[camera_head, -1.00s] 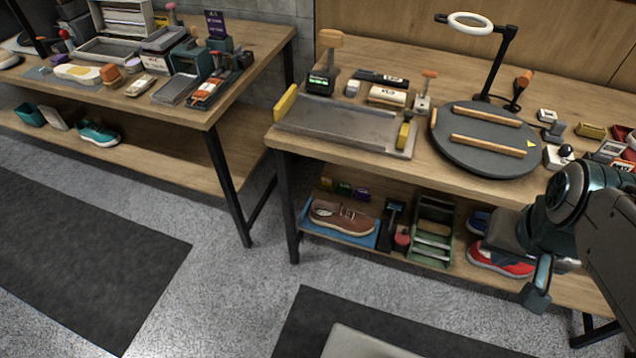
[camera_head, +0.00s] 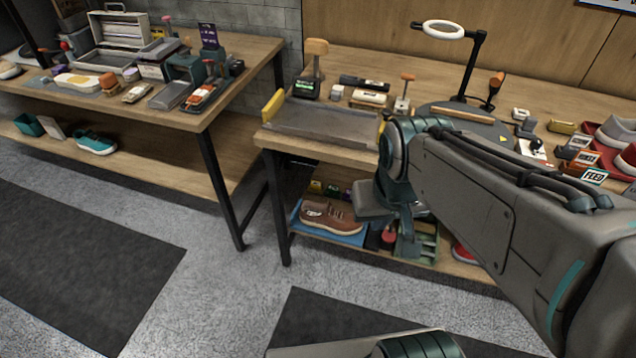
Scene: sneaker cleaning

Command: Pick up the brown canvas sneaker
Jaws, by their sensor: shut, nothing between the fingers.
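The brown canvas sneaker (camera_head: 330,218) has a pale sole and lies on a blue tray (camera_head: 312,230) on the lower shelf of the right bench. Its toe end points right. My gripper (camera_head: 405,228) hangs from the end of my arm, to the right of the sneaker in the picture and in front of the bench. It looks shut and empty, though its fingers are small and dark here. A gap shows between it and the sneaker.
The benchtop (camera_head: 340,155) is above the sneaker, with a black leg (camera_head: 275,210) to its left. A green rack (camera_head: 425,245) and a red item (camera_head: 388,236) stand to its right, partly behind my arm. A teal sneaker (camera_head: 96,142) is on the left bench's shelf. The floor in front is clear.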

